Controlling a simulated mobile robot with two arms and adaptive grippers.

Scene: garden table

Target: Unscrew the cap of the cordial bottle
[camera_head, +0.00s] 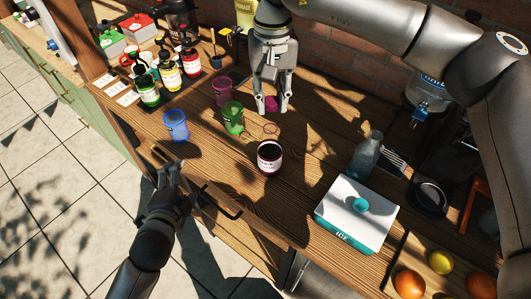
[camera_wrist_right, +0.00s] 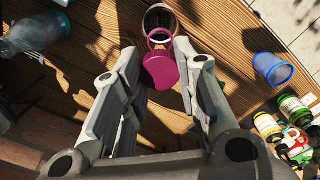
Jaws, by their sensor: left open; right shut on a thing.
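My right gripper (camera_head: 272,108) is shut on a magenta cap (camera_head: 271,103), which shows between the fingertips in the right wrist view (camera_wrist_right: 160,70). My left gripper (camera_head: 168,178) is open and empty at the table's front edge, to the left of the bottle.
Blue (camera_head: 176,125), green (camera_head: 232,117) and magenta (camera_head: 222,91) cups stand left of the bottle. Several pump bottles (camera_head: 169,72) are at the back left. A white ice box (camera_head: 356,213) and a grey glass bottle (camera_head: 366,156) stand at right. Bare wood surrounds the dark bottle.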

